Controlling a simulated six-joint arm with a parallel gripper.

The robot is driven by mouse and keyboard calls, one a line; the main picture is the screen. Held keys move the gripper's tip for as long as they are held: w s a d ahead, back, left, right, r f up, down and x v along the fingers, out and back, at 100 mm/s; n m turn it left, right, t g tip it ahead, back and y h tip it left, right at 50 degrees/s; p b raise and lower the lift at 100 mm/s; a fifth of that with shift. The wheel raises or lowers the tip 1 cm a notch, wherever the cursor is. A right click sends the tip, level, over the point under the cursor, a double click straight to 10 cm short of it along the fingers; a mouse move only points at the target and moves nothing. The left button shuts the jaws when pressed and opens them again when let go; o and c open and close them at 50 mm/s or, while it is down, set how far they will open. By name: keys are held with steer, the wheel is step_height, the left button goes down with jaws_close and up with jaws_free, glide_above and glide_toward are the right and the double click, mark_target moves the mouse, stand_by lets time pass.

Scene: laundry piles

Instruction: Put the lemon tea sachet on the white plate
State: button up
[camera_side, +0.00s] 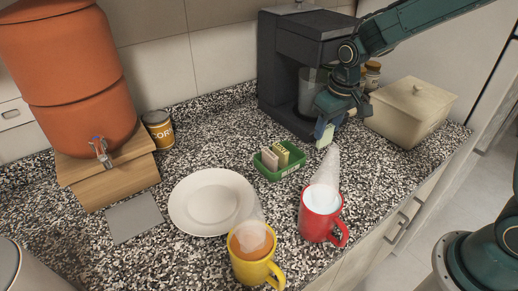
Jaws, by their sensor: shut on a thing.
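My gripper (322,126) is shut on a small pale yellow-green sachet (325,137), held above the counter to the right of the green tray. The sachet's label is too small to read, so I cannot tell if it is the lemon tea. Two other sachets stand in the green tray (283,174): a pale pinkish one (269,160) and an olive-yellow one with lettering (281,154). The white plate (212,202) lies empty on the counter, left of the tray.
A steaming red mug (320,214) and a steaming yellow mug (254,268) stand near the front. A dark coffee machine (290,75) is behind the tray. A beige lidded box (411,111) stands right, an orange dispenser (70,85) and a can (158,130) left.

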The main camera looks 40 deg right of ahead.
mark_target(328, 127)
steer(key=shift+w+d+r, duration=0.1)
steer(key=shift+d, duration=1.55)
steer(key=shift+m, duration=0.4)
steer(key=a+r, duration=0.2)
steer(key=r, duration=0.1)
steer(key=shift+w+a, duration=0.15)
steer(key=shift+a, duration=0.2)
steer(key=w+a+r, duration=0.1)
steer(key=a+r, duration=0.4)
steer(key=a, duration=0.5)
steer(key=a+r, duration=0.5)
steer(key=a, duration=0.5)
steer(key=w+a+r, duration=0.1)
steer(key=a+r, duration=0.4)
steer(key=a, duration=0.5)
steer(key=shift+n, duration=0.4)
steer(key=shift+s+f, duration=0.2)
steer(key=shift+f, duration=10)
steer(key=o, duration=1)
steer(key=shift+f, duration=0.1)
steer(key=shift+c, duration=0.2)
